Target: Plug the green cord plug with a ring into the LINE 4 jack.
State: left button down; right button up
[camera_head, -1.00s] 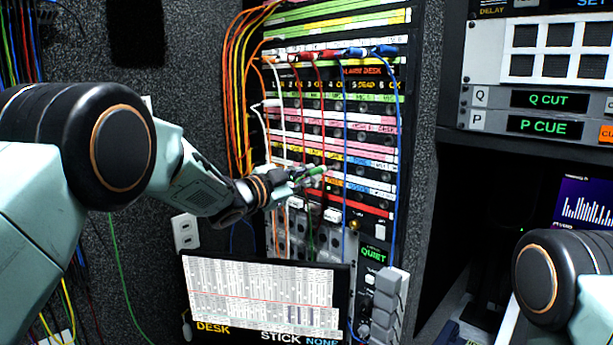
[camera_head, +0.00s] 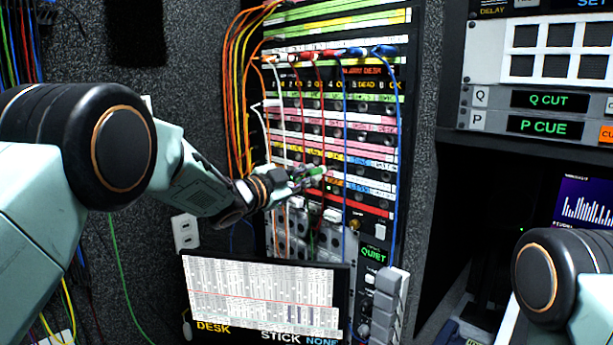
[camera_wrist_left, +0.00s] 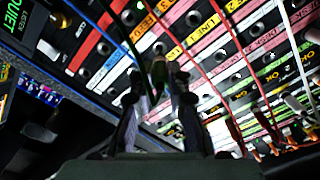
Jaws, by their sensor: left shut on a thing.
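The green cord plug (camera_head: 317,171) is held in my left gripper (camera_head: 306,178), in front of the lower rows of the jack panel (camera_head: 390,141). In the left wrist view, the shut fingers (camera_wrist_left: 161,88) of this gripper are around the dark green plug (camera_wrist_left: 158,70). The plug points toward the panel, but I cannot tell whether its tip touches a jack. A ring on it cannot be made out. The wrist view shows jack rows with LINE labels (camera_wrist_left: 207,27); the LINE 4 jack cannot be singled out. My right gripper is out of view.
Orange cords (camera_head: 232,95) hang at the panel's left side. White, red and blue cords (camera_head: 395,150) hang across its face. A lit screen (camera_head: 265,296) stands below my left gripper, and grey blocks (camera_head: 390,300) sit beside it. A socket plate (camera_head: 185,231) is on the left wall.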

aim_at(318, 172)
pick_arm(q)
jog(key=shift+p+x, duration=0.65)
jog(key=shift+x, duration=1.4)
jog(key=c, duration=1.2)
grip_release()
jog(key=v, duration=1.2)
jog(key=shift+d, duration=0.15)
jog(key=shift+x, duration=6)
